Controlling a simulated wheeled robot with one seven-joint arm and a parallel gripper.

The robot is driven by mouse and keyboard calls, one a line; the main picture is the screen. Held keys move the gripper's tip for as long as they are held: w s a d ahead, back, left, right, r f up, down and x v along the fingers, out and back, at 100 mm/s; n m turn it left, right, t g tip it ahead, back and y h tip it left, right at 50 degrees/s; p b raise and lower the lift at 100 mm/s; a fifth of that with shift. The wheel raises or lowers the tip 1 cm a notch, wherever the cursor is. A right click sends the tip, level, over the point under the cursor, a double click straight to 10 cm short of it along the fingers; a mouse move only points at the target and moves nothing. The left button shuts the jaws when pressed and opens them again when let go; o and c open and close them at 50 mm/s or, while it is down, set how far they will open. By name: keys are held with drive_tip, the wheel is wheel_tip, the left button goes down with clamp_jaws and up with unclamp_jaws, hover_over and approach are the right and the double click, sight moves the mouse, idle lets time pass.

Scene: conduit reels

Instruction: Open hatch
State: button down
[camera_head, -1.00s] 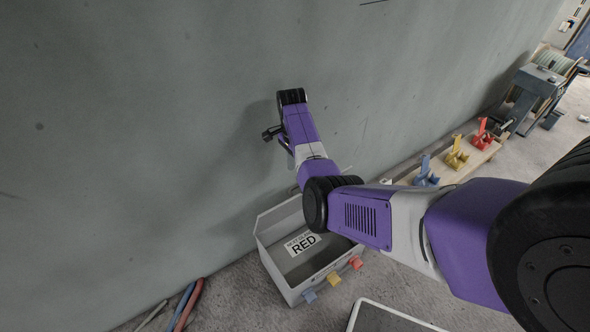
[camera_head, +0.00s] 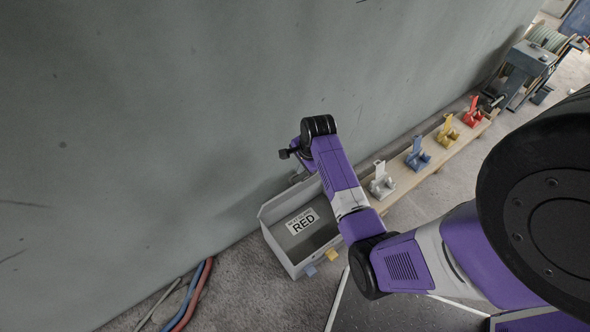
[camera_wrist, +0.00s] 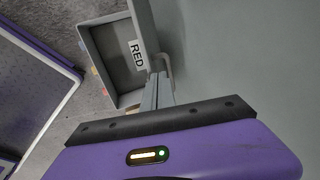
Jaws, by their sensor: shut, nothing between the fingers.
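A grey box (camera_head: 270,238) stands low against the wall, with its inside and a RED label (camera_head: 303,221) open to view. In the wrist view the box (camera_wrist: 97,45) shows at the upper left. A pale panel (camera_wrist: 145,28), seen nearly edge-on along the box's wall side, looks like the raised hatch. A loop-like handle (camera_wrist: 168,67) is at its lower end. My gripper (camera_wrist: 158,80) is shut and empty, its fingertips close by the handle; I cannot tell whether they touch. In the head view my arm hides the fingers.
A wooden board (camera_head: 432,158) along the wall carries grey, blue, yellow and red clamp-like stands. A cable reel machine (camera_head: 525,72) is beyond. Blue and red conduits (camera_head: 192,296) lie left of the box. A dark, pale-edged panel (camera_head: 375,309) is in front.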

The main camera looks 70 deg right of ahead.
drive_tip(key=b+x, duration=0.2)
drive_tip(key=x, duration=0.8)
drive_tip(key=shift+b, duration=0.3)
drive_tip(key=w+d, duration=0.1)
drive_tip(key=w, duration=0.1)
drive_tip(key=w+d+b, duration=0.1)
drive_tip(key=w, duration=0.1)
drive_tip(key=shift+d+r, duration=0.3)
drive_tip(key=shift+r, duration=0.2)
